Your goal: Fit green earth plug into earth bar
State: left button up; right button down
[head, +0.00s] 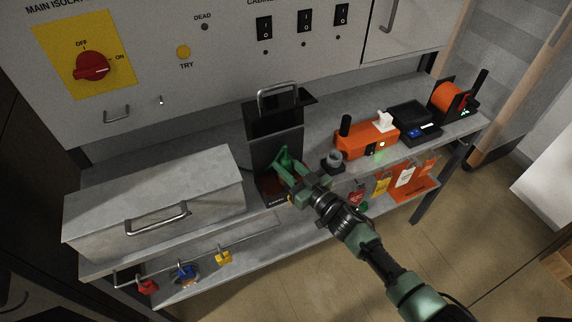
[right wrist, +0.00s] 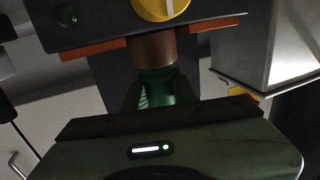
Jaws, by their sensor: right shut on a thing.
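My right gripper (head: 287,162) reaches in from the lower right in the head view, over the front of a black unit with a metal handle (head: 277,100). It is shut on a green piece, which I take to be the green earth plug (right wrist: 157,86). In the right wrist view the plug sits between the dark fingers, directly below a copper-brown cylinder (right wrist: 153,48). They seem to meet, but I cannot tell how deep the plug sits. I cannot clearly make out the earth bar. My left gripper is not in view.
A grey metal box (head: 155,190) stands left of the black unit on the bench. An orange device (head: 365,139) and a black device (head: 413,118) stand to the right. Padlocks, including a yellow one (head: 223,257), hang along the front. The switch panel rises behind.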

aim_at(290, 171)
jog(key=shift+f, duration=0.25)
jog(key=c, duration=1.1)
grip_release()
jog(key=shift+o, duration=0.2)
jog(key=b+v, duration=0.1)
jog(key=v, duration=0.6)
jog(key=shift+s+b, duration=0.1)
jog(key=shift+b, duration=0.2)
jog(key=shift+s+d, duration=0.25)
jog(key=shift+d, duration=0.1)
